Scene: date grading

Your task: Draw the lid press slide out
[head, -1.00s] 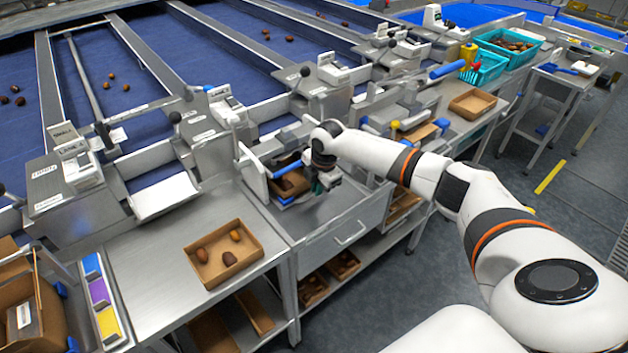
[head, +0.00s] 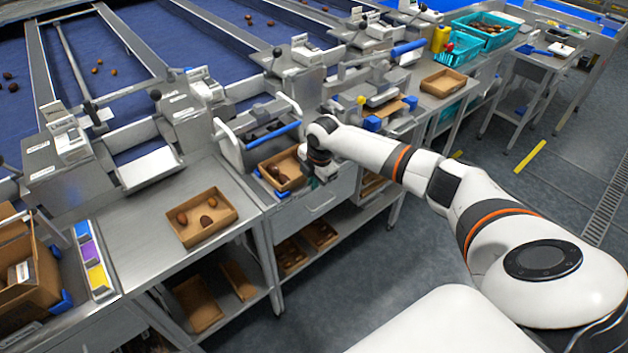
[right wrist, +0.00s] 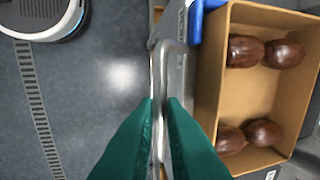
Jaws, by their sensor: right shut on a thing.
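The lid press (head: 240,152) stands on the metal bench in the head view, with a blue bar across its front. Its slide is drawn out toward the front and carries an open cardboard box (head: 283,183) between blue corner pieces. The box also shows in the right wrist view (right wrist: 247,92), with several dark brown dates in it. My right gripper (right wrist: 160,110) is shut on a metal bar handle (right wrist: 160,62) at the slide's front, just beside the box. In the head view my right gripper (head: 309,183) is mostly hidden by its wrist. My left gripper is not in view.
A cardboard box with dates (head: 203,232) sits on the bench to the left. An empty cardboard tray (head: 443,82) and teal crates (head: 487,43) stand right. The floor (head: 420,245) in front is clear.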

